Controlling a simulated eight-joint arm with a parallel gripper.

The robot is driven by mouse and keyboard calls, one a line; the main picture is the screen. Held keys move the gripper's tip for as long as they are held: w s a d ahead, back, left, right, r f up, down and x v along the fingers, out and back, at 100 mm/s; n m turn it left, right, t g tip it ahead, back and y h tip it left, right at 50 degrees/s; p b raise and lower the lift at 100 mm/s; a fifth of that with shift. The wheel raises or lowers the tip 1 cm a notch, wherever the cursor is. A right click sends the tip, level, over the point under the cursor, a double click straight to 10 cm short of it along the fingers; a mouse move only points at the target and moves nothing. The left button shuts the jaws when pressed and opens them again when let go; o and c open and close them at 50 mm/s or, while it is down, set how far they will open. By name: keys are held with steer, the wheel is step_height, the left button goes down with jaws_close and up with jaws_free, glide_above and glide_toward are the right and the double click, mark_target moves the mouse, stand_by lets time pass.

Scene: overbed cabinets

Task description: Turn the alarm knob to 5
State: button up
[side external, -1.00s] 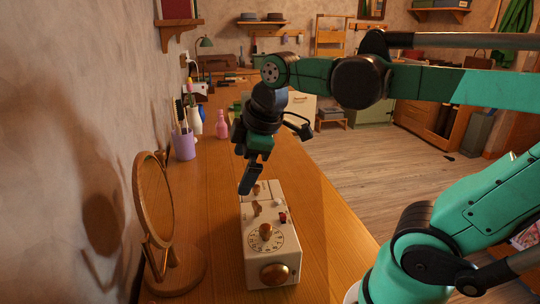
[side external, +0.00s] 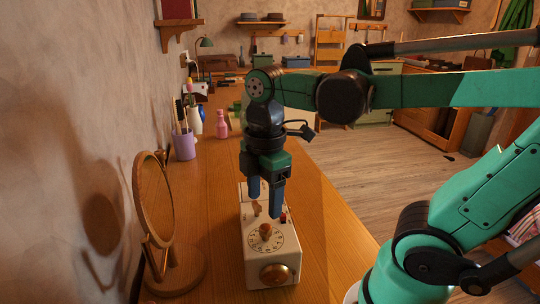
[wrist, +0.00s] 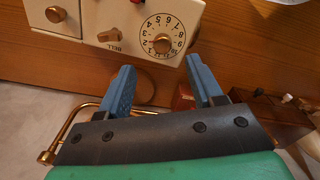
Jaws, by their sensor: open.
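A white box-shaped device (side external: 257,262) stands on the wooden desk. Its top has a numbered dial (side external: 276,244) with a brass knob (side external: 266,231) at the centre. The wrist view shows the dial (wrist: 150,28), its knob (wrist: 162,45), and a smaller knob (wrist: 110,36) marked BELL. I cannot read an alarm label. My gripper (side external: 264,205) points down above the device, open and empty, its blue fingers apart. In the wrist view, the dial lies beyond the gap between the fingertips (wrist: 159,64); no contact with the knob shows.
A round wooden mirror (side external: 155,215) stands left of the device. A large brass knob (side external: 276,273) is on the device's front, and a red part (side external: 284,218) sits near the dial. A purple cup (side external: 184,145) and a pink bottle (side external: 222,125) stand farther back.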

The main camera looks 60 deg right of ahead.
mark_target(266, 227)
steer(key=shift+s+n, duration=0.1)
steer(key=shift+n, duration=0.2)
steer(key=shift+f, duration=2.75)
steer(key=shift+c, duration=0.3)
jaws_close()
